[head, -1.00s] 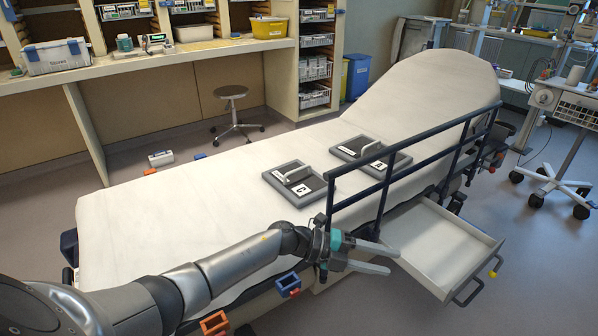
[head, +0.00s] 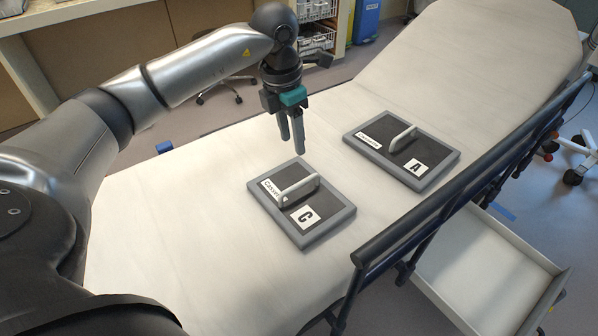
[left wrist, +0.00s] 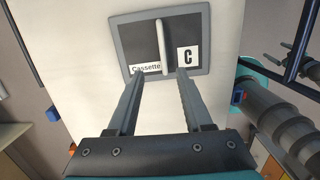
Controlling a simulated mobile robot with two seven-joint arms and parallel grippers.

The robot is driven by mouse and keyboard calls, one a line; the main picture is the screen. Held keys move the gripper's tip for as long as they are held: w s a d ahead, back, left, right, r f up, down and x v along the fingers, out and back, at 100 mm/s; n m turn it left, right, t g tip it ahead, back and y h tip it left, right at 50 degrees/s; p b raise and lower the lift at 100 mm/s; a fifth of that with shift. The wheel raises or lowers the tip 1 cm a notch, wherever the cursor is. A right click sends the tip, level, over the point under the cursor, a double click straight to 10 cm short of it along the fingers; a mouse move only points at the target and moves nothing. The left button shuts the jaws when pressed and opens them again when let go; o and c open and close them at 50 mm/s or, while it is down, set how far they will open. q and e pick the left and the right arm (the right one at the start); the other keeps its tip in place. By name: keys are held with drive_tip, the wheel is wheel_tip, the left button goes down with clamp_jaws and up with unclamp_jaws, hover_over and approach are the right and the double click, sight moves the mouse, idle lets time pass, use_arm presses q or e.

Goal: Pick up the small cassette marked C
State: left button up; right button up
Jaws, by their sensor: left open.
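The cassette marked C (head: 301,237) lies flat on the white stretcher, a dark plate in a grey frame with a light raised handle (head: 298,190) across it. A larger cassette marked A (head: 383,157) lies behind it to the right. My left gripper (head: 292,148) points down above the far edge of cassette C, apart from it, and is open and empty. In the left wrist view the cassette (left wrist: 203,36) lies ahead of the two spread fingers (left wrist: 157,84), with its handle (left wrist: 165,45) between their lines. My right gripper is in neither view.
A dark side rail (head: 447,199) runs along the right side of the stretcher (head: 200,215), close to both cassettes. An open white drawer (head: 490,262) sticks out below the rail. The stretcher surface left of cassette C is clear.

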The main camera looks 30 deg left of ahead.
use_arm(q)
drive_tip(key=b, duration=0.3)
hover_over(300, 183)
drive_tip(key=f, duration=0.8)
drive_tip(key=shift+s+a+f, duration=0.15)
drive_tip(key=shift+a+f, duration=0.05)
drive_tip(key=shift+a, duration=0.2)
drive_tip(key=shift+f, duration=0.8)
drive_tip(key=shift+d+f+b, duration=0.2)
drive_tip(key=shift+f+b, duration=0.5)
drive_tip(key=shift+f, duration=0.2)
drive_tip(key=shift+d+f+b, duration=0.15)
drive_tip(key=shift+f+b, duration=0.25)
drive_tip(key=shift+f, duration=0.5)
drive_tip(key=shift+f+b, duration=0.3)
drive_tip(key=shift+f, duration=0.45)
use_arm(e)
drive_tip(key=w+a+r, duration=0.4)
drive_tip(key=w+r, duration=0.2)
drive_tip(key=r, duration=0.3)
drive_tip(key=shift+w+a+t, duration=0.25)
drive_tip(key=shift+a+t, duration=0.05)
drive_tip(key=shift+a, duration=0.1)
